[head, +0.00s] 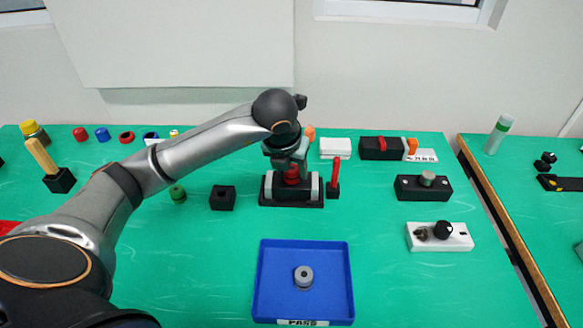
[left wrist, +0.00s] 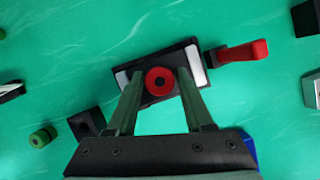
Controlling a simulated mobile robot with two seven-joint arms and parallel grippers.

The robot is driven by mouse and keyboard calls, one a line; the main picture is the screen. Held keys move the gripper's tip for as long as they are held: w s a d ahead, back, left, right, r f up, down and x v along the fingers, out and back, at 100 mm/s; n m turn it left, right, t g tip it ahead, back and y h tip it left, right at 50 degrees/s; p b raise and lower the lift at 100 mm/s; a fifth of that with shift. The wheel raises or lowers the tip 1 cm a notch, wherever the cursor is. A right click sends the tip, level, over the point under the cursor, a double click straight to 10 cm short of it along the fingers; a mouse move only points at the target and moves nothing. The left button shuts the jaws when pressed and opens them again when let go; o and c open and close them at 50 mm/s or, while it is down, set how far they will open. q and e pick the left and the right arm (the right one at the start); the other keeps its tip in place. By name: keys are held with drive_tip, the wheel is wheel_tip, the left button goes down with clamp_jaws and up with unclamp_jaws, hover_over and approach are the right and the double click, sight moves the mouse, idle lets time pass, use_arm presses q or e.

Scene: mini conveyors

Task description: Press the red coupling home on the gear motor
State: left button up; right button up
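The red coupling (head: 292,175) is a red ring with a dark centre hole. It sits upright at the middle of the gear motor (head: 291,202), a black block with two light grey bands on a black base. My left gripper (left wrist: 161,73) points down over it. In the left wrist view the red coupling (left wrist: 160,81) lies between the two fingertips, with a gap on each side. The fingers are apart, and they partly cover the gear motor (left wrist: 129,78). How deep the coupling sits cannot be told. My right gripper is out of view.
A red-handled tool in a black holder (head: 333,190) stands close right of the motor. A small black block (head: 222,197) is to its left. A blue PASS tray (head: 262,299) with a grey ring (head: 303,277) lies in front. Black (head: 423,188) and white (head: 454,241) fixtures stand at right.

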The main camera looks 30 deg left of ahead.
use_arm(q)
drive_tip(key=o, duration=0.3)
drive_tip(key=p+v, duration=0.1)
drive_tip(key=v, duration=1.1)
drive_tip(key=shift+s+d+r, duration=0.1)
drive_tip(key=shift+s+r, duration=0.05)
drive_tip(key=shift+r, duration=0.15)
drive_tip(key=shift+f, duration=0.1)
